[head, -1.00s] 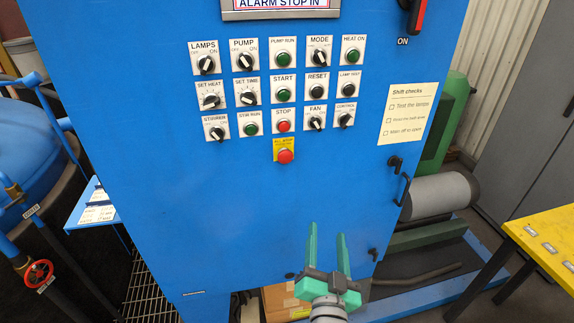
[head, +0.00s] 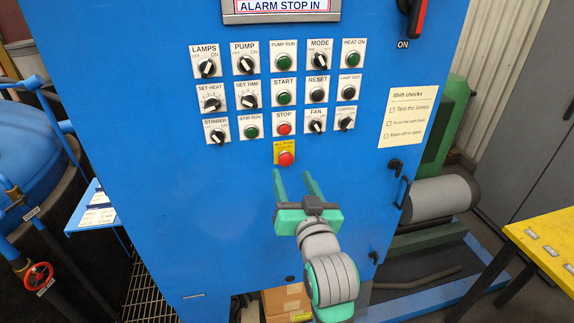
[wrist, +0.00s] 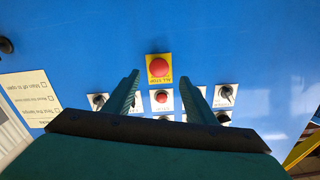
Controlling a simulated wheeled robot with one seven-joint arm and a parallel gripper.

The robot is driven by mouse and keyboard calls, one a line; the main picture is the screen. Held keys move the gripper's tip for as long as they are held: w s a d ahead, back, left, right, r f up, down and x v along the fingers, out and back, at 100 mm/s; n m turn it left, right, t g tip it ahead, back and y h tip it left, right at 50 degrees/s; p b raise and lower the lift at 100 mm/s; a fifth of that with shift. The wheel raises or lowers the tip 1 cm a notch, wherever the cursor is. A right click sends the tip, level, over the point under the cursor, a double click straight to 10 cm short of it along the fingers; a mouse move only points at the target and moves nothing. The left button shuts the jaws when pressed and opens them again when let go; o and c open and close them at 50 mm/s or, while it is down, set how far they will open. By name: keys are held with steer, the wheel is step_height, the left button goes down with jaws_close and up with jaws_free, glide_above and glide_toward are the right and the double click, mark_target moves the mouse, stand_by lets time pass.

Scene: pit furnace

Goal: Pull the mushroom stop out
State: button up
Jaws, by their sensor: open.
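The mushroom stop (head: 286,159) is a red round button on a yellow plate, low on the blue cabinet's front, below the red STOP button (head: 284,129). In the wrist view the mushroom stop (wrist: 159,67) shows upper centre, just past the fingertips. My gripper (head: 292,173) is open and empty, its green fingers pointing up toward the panel just below the mushroom stop. In the wrist view the fingers (wrist: 165,80) stand apart on either side of the stop's column. I cannot tell the exact gap to the panel. The display reads ALARM STOP IN.
Rows of knobs and buttons fill the blue cabinet (head: 240,215) above the mushroom stop. A red-handled switch (head: 417,18) is at upper right. A door handle (head: 403,191) sticks out at the right edge. A yellow table (head: 548,240) stands at right. The panel below the stop is bare.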

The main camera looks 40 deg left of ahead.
mark_target(287, 161)
steer(key=x, duration=0.6)
steer(key=shift+w+a, duration=0.15)
steer(key=shift+w, duration=0.05)
jaws_close()
steer(key=shift+s+d, duration=0.3)
steer(key=shift+d, duration=0.1)
jaws_free()
steer(key=shift+s+d, duration=0.1)
